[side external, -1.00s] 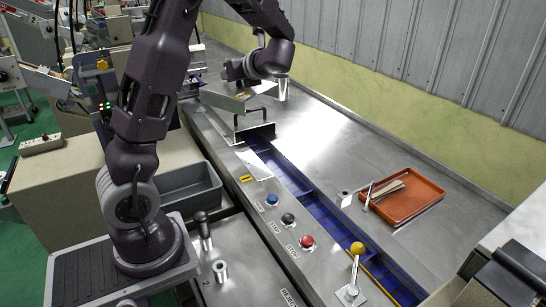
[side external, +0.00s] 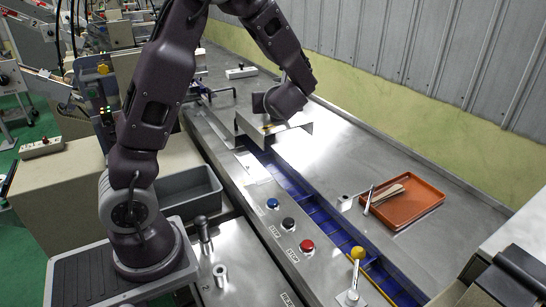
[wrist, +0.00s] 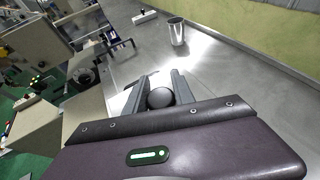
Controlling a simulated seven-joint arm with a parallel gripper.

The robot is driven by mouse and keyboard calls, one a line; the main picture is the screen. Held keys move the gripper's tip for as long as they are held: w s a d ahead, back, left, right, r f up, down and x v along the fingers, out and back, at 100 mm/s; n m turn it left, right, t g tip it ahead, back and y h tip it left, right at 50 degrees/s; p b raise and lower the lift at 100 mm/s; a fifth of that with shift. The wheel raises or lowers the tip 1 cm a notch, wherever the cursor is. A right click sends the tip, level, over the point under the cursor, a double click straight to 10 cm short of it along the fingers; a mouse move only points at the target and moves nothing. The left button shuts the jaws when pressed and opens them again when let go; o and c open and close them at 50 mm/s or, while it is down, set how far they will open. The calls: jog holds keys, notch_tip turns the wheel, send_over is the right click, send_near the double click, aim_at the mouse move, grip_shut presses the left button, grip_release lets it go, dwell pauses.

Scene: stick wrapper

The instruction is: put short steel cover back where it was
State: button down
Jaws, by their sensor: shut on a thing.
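The short steel cover (side external: 273,122) is a bent silver plate with a downturned side, over the far end of the blue channel (side external: 292,183). I cannot tell whether it rests on the channel edges or hangs just above them. My gripper (wrist: 159,88) is shut on a dark round knob (wrist: 160,97), apparently the cover's grip. In the side view my wrist hides the fingers and the hold. The plate itself is hardly visible in the wrist view.
Blue, black and red buttons (side external: 307,246) line the channel's left side. A yellow-knobbed lever (side external: 357,253) stands near its front end. An orange tray (side external: 408,203) with sticks lies at right. A metal cup (wrist: 177,31) and white block (side external: 241,72) stand farther back.

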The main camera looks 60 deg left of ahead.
notch_tip(320, 180, down, 9)
jog(key=shift+f, duration=0.2)
jog(key=c, duration=1.1)
grip_release()
jog(key=shift+f, duration=0.1)
jog(key=shift+o, duration=0.2)
